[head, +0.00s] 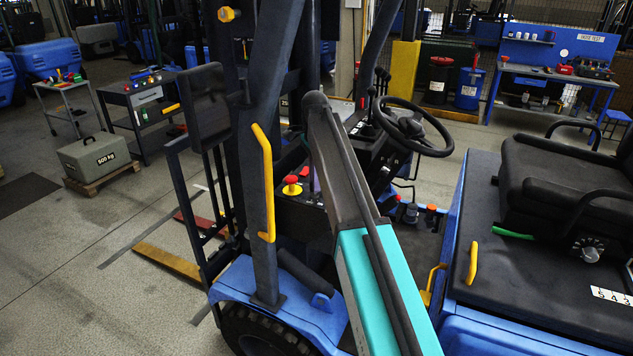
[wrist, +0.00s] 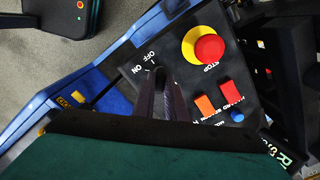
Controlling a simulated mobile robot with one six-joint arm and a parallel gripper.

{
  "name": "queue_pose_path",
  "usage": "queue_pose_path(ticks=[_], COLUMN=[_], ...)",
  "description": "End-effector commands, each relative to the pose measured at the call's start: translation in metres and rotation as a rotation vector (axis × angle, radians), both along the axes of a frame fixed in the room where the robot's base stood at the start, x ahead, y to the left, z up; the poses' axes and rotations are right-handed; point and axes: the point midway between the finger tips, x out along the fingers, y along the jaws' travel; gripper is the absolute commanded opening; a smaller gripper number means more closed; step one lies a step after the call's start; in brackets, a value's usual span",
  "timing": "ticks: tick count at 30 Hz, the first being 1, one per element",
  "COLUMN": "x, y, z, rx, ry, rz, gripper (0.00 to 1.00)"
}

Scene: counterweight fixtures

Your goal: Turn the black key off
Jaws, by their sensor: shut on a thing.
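In the wrist view a dark control panel (wrist: 185,60) carries printed OFF and ON labels in front of my gripper (wrist: 160,78). My dark fingers are close together over the key's place beside these labels, shut on the black key. The fingers hide the key almost wholly, so I cannot tell which mark it points to. The panel (head: 300,212) shows there just left of the arm.
A red STOP button (wrist: 209,48) on a yellow base sits close to my fingers. An orange button (wrist: 204,105) and a red button (wrist: 231,91) are also near. In the head view the steering wheel (head: 412,127) and forklift mast (head: 268,140) stand around the arm.

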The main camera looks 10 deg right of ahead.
Motion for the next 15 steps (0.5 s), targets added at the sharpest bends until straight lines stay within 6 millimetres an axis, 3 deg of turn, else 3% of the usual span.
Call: queue_pose_path(ticks=[15], x=[-0.0022], y=[0.0002], z=[-0.0025], rx=[-0.002], ry=[0.007], rz=[0.289], gripper=[0.0])
